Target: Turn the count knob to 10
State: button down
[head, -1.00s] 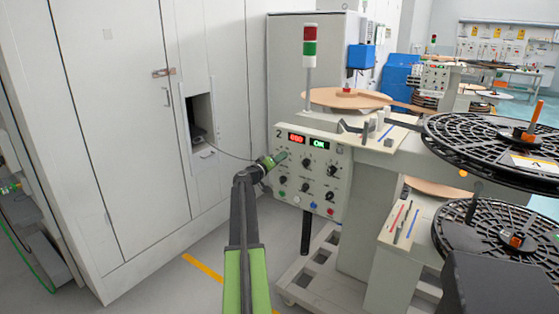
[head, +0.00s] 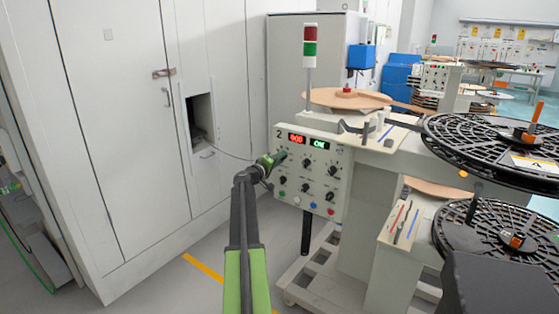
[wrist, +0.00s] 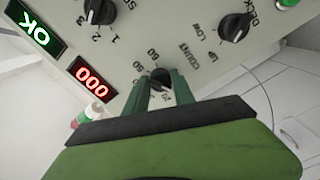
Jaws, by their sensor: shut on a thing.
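The count knob (wrist: 160,78) is small and black, with the word COUNT and several printed numbers around it in the wrist view. My gripper (wrist: 160,92) has its two green fingers on either side of the knob and is shut on it. In the head view my gripper (head: 278,157) reaches the upper left part of the control panel (head: 325,205) and hides the knob. The red display (wrist: 90,82) reads 000. The knob's pointer is too hidden between the fingers to read.
A second black knob (wrist: 235,27) and a third (wrist: 100,11) sit near the count knob. The green display (wrist: 36,35) reads OK. A black reel (head: 480,140) stands right of the panel. A white cabinet (head: 125,120) stands left.

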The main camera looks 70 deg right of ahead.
jog(key=shift+w, duration=0.1)
jog(key=c, duration=1.1)
grip_release()
jog(key=shift+o, duration=0.2)
jog(key=v, duration=1.7)
jog(key=shift+a, duration=0.2)
